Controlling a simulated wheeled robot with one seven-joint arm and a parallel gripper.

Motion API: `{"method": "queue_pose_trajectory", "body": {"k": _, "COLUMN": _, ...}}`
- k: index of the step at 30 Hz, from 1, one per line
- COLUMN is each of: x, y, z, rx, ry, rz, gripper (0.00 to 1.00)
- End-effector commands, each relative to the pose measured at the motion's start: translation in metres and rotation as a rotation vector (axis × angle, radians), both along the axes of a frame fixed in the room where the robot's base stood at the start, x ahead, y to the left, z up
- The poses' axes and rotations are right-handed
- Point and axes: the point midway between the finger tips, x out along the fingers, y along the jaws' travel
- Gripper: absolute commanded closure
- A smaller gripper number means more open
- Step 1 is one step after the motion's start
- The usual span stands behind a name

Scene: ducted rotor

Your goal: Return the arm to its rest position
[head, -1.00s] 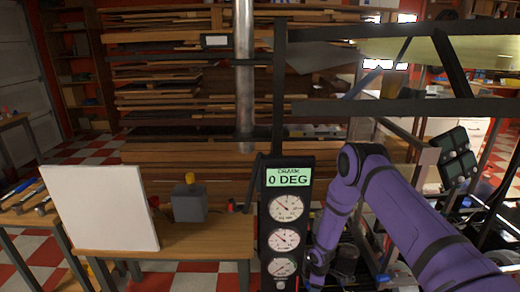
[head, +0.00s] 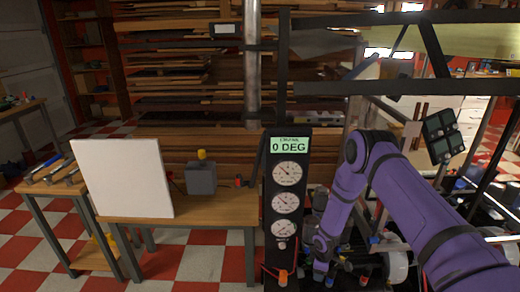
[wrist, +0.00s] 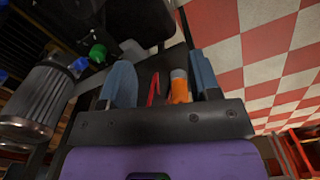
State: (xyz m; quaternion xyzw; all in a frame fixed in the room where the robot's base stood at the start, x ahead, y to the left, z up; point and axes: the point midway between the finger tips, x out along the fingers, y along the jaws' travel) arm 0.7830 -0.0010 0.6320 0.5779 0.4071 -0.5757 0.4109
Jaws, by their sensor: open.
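My purple arm (head: 420,200) reaches in from the lower right of the head view. In the wrist view my gripper (wrist: 162,82) is open, with two blue-grey fingers set well apart. An orange cylinder (wrist: 180,86) and a thin red piece (wrist: 153,88) show between the fingers; I see no contact with either finger. In the head view the fingertips cannot be made out.
The gauge panel (head: 287,190) reads 0 DEG and stands close left of my arm. A bench (head: 215,210) holds a white board (head: 122,178) and a grey box (head: 201,179). A ribbed metal cylinder (wrist: 38,98) is left of my gripper.

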Motion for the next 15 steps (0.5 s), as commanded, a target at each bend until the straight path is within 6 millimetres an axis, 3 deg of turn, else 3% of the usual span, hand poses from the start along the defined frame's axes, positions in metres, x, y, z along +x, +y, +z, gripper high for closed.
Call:
{"method": "queue_pose_trajectory", "body": {"k": 8, "x": 0.014, "y": -0.004, "z": 0.033, "rx": -0.010, "ry": -0.020, "rz": -0.034, "gripper": 0.43}}
{"method": "queue_pose_trajectory", "body": {"k": 15, "x": 0.030, "y": -0.008, "z": 0.082, "rx": -0.022, "ry": -0.046, "rz": -0.087, "gripper": 0.43}}
